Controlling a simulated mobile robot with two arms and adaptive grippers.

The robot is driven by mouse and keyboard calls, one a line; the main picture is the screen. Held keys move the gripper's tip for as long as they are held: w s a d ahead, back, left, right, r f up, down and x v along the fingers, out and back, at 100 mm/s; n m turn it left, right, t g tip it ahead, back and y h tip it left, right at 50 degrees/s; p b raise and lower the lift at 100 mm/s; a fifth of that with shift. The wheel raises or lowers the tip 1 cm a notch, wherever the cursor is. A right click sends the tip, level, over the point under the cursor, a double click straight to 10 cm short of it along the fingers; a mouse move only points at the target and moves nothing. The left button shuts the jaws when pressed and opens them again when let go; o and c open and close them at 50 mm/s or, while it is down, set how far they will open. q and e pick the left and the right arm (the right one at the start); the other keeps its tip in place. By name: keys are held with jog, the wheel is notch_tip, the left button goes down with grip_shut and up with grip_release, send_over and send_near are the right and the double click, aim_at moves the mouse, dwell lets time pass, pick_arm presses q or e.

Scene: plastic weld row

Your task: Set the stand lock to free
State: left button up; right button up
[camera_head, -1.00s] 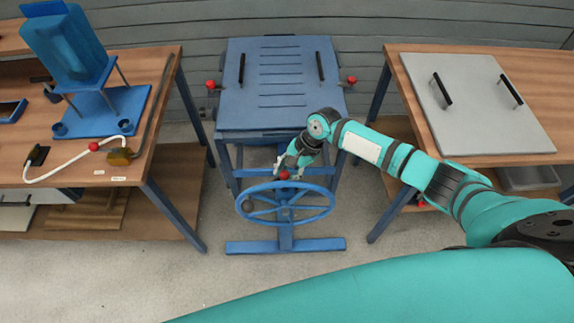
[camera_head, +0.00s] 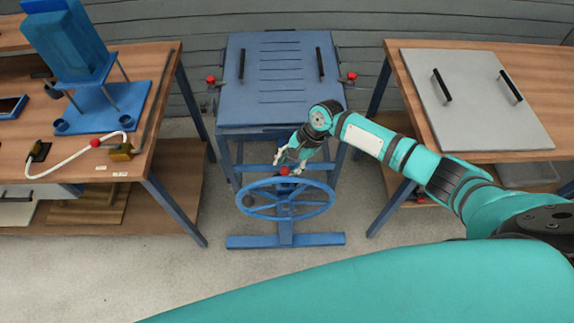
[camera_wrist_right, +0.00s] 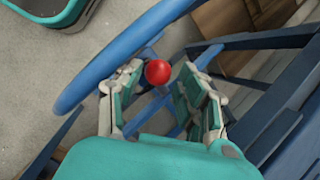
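A red ball knob (camera_head: 284,170) sits at the blue stand, just behind the far rim of the blue handwheel (camera_head: 256,214). I take it for the stand lock's knob; its lever is mostly hidden. My right gripper (camera_head: 289,163) is at the knob, its fingers pointing down toward it. In the right wrist view the gripper (camera_wrist_right: 163,90) is open, and the red knob (camera_wrist_right: 158,72) appears between the fingertips with gaps on both sides. I cannot tell how deep it lies between them. My left gripper is not in view.
The blue cabinet (camera_head: 270,85) with black handles stands behind the wheel, with red knobs at its sides. A wooden bench (camera_head: 165,75) stands left and another (camera_head: 400,75) right, bearing a grey panel (camera_head: 475,110). The floor before the wheel is clear.

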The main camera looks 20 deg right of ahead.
jog(key=v, duration=1.1)
jog(key=shift+r, duration=0.15)
